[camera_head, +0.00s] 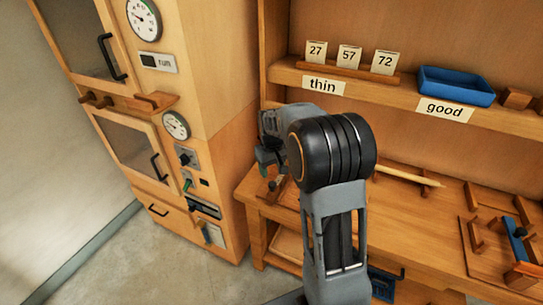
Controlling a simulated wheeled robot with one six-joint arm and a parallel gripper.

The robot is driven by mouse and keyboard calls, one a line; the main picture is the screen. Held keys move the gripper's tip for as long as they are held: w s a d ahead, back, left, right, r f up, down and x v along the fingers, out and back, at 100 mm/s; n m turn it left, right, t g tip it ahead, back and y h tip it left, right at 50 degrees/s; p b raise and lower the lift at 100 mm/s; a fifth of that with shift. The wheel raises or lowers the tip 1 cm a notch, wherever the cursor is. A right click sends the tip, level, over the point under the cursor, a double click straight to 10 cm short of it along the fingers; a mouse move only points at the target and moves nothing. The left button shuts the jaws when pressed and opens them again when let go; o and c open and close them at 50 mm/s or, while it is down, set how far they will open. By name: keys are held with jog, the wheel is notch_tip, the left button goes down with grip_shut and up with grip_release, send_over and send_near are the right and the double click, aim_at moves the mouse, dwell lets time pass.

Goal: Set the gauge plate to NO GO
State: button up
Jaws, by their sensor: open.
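I cannot make out any plate with the words GO or NO GO, so I cannot tell for sure which thing is the gauge plate. A small pale plate (213,233) sits low on the front of the wooden cabinet, below a dark slot (204,207). A wooden fixture with a blue part (516,240) lies at the right of the bench. My gripper (266,168) is open at the bench's left end, in front of the cabinet's right side. My arm partly hides it, and I see nothing between its fingers.
The cabinet (220,110) carries dials, a switch (187,157) and handled doors. The bench (415,215) holds a pale rod (407,175). The shelf (400,97) above bears number cards (348,57), a blue tray (456,86) and labels "thin" and "good". Grey floor lies open at lower left.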

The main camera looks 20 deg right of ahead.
notch_tip(320, 180, up, 7)
jog(key=shift+f, duration=0.15)
dwell(0.6)
